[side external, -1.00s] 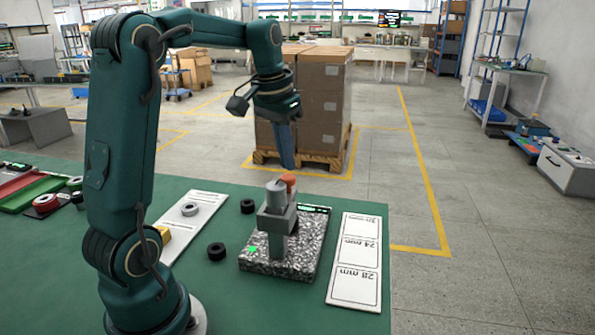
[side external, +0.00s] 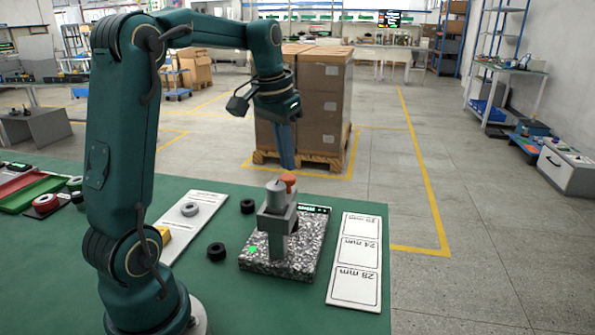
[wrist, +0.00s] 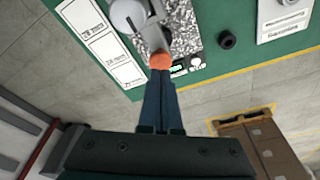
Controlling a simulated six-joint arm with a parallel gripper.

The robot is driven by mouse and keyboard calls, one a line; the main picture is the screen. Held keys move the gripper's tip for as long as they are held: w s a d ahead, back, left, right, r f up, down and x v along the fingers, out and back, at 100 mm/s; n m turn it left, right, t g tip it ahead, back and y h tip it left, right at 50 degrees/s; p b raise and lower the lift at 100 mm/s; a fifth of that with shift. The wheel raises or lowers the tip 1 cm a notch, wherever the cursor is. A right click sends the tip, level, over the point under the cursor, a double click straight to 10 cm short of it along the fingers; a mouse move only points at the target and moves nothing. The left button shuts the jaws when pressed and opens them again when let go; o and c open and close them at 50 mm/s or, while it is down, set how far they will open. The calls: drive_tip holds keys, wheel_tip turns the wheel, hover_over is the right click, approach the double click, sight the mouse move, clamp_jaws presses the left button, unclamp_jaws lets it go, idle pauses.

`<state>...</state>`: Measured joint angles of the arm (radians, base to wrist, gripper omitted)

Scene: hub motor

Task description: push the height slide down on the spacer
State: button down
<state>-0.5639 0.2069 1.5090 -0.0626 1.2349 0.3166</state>
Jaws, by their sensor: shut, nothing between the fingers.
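The height gauge stands on a speckled granite base (side external: 262,268). Its grey height slide (side external: 277,219) carries an orange knob (side external: 289,179) at the top, beside a light grey cylinder (side external: 274,196). My gripper (side external: 290,167) is shut and empty, pointing down with its tips right at the orange knob; I cannot tell if they touch it. In the wrist view the shut fingers (wrist: 161,76) end at the orange knob (wrist: 160,61). I cannot make out a spacer under the slide.
A white card with size boxes (side external: 354,262) lies right of the base. Black rings (side external: 216,251) and (side external: 248,206) lie to its left, near a white strip with a grey ring (side external: 190,209). A small display (side external: 314,209) sits at the base's back edge.

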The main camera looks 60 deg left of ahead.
sight(286, 177)
drive_tip(key=shift+f, duration=0.1)
drive_tip(key=shift+f, duration=0.5)
drive_tip(key=shift+f, duration=2.25)
